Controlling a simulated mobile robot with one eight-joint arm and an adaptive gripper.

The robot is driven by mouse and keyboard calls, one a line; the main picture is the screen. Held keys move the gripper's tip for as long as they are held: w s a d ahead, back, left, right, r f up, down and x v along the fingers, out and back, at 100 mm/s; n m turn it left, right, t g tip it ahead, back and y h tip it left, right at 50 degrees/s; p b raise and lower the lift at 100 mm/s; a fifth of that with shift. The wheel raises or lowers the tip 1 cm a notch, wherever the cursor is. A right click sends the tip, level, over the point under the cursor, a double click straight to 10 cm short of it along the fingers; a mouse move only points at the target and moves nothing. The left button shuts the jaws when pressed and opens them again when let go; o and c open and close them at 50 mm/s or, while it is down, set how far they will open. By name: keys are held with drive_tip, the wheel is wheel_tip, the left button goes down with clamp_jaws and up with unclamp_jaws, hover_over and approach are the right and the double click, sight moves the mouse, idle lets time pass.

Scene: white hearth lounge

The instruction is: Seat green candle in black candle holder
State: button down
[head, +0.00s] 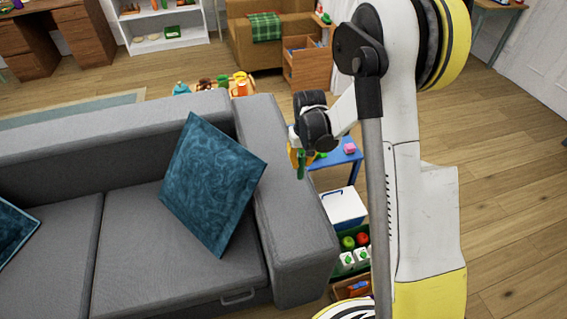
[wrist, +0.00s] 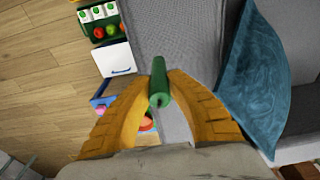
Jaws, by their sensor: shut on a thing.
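The green candle (wrist: 159,84) is a plain green cylinder between the two yellow-orange fingers of my gripper (wrist: 160,92) in the wrist view. The fingers are closed on its sides. In the head view my gripper (head: 299,158) is in the air beyond the sofa's right arm, and the green candle (head: 301,166) hangs below it, roughly upright. I cannot make out the black candle holder in either view. My gripper and arm hide part of the small blue table.
The grey sofa (head: 165,240) with a teal cushion (head: 213,180) fills the left. A small blue table (head: 337,159) with a pink block (head: 349,148) stands beyond its arm. A white box (head: 343,208) and a green crate (head: 340,270) stand beside the sofa. Open floor lies at right.

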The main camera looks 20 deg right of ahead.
drive_tip(key=w+a+f+b, duration=0.1)
drive_tip(key=w+f, duration=0.1)
drive_tip(key=f, duration=0.1)
drive_tip(key=w+a+f+b, duration=0.2)
drive_tip(key=f, duration=0.1)
drive_tip(key=w+a+f+b, duration=0.1)
drive_tip(key=w+f, duration=0.1)
drive_tip(key=f, duration=0.1)
drive_tip(key=shift+w+a+f, duration=0.1)
drive_tip(key=shift+w+a, duration=0.25)
drive_tip(key=shift+a, duration=0.05)
drive_tip(key=shift+b, duration=0.3)
drive_tip(key=c, duration=1.7)
unclamp_jaws()
drive_tip(key=o, duration=0.3)
